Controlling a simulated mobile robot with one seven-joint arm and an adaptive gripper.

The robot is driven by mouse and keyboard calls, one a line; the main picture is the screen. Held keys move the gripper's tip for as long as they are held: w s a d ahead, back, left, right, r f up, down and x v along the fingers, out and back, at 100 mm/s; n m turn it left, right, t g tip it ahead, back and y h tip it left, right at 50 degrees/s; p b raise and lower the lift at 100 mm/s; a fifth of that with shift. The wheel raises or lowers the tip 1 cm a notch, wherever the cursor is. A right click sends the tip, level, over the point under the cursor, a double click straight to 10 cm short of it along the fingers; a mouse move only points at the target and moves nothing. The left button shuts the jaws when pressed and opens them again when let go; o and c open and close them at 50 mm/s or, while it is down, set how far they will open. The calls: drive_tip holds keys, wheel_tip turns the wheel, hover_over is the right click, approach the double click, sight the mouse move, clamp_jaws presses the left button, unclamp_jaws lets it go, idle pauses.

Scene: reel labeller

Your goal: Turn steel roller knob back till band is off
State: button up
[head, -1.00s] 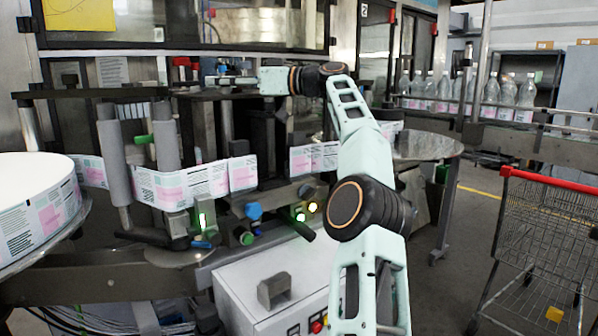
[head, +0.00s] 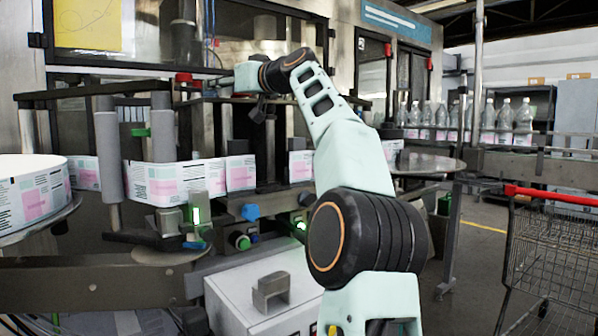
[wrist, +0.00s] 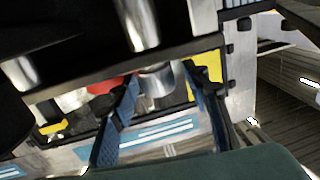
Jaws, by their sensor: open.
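The label band (head: 178,182), white with pink patches, runs from the big label reel (head: 30,200) past grey rollers (head: 108,158) and on behind my arm. In the wrist view a short steel cylinder (wrist: 157,82), perhaps the steel roller knob, shows between the fingers of my open gripper (wrist: 160,76). I cannot tell whether the fingers touch it.
A dark bar (head: 90,94) crosses above the rollers, with a red part (head: 184,78) near it. A white control box (head: 255,305) stands below. Bottles (head: 505,118) line a conveyor at right, behind a shopping trolley (head: 555,250).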

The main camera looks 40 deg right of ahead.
drive_tip(key=shift+a+m+h, duration=0.2)
drive_tip(key=shift+m+h, duration=0.4)
drive_tip(key=shift+h, duration=0.5)
drive_tip(key=shift+r+m+h+p, duration=0.2)
drive_tip(key=shift+m+h+p, duration=0.35)
drive_tip(key=shift+h, duration=0.25)
drive_tip(key=m+h+p, duration=0.1)
drive_tip(key=p, duration=0.1)
drive_tip(key=m+h+p, duration=0.1)
drive_tip(key=h+p, duration=0.1)
drive_tip(key=p, duration=0.1)
drive_tip(key=shift+w+a+f, duration=0.1)
drive_tip(key=shift+w, duration=0.2)
drive_tip(key=h+p, duration=0.1)
drive_tip(key=p, duration=0.3)
drive_tip(key=shift+r+m, duration=0.2)
drive_tip(key=shift+m, duration=0.05)
drive_tip(key=p, duration=0.4)
drive_tip(key=h+p, duration=0.1)
drive_tip(key=p, duration=0.3)
drive_tip(key=shift+w+a+r+m, duration=0.1)
drive_tip(key=shift+w+r+m, duration=0.1)
drive_tip(key=shift+w+m, duration=0.15)
drive_tip(key=h+p, duration=0.1)
drive_tip(key=p, duration=0.3)
drive_tip(key=s+m+g+h+p, duration=0.1)
drive_tip(key=p, duration=0.3)
drive_tip(key=shift+d+f, duration=0.1)
drive_tip(key=shift+d, duration=0.1)
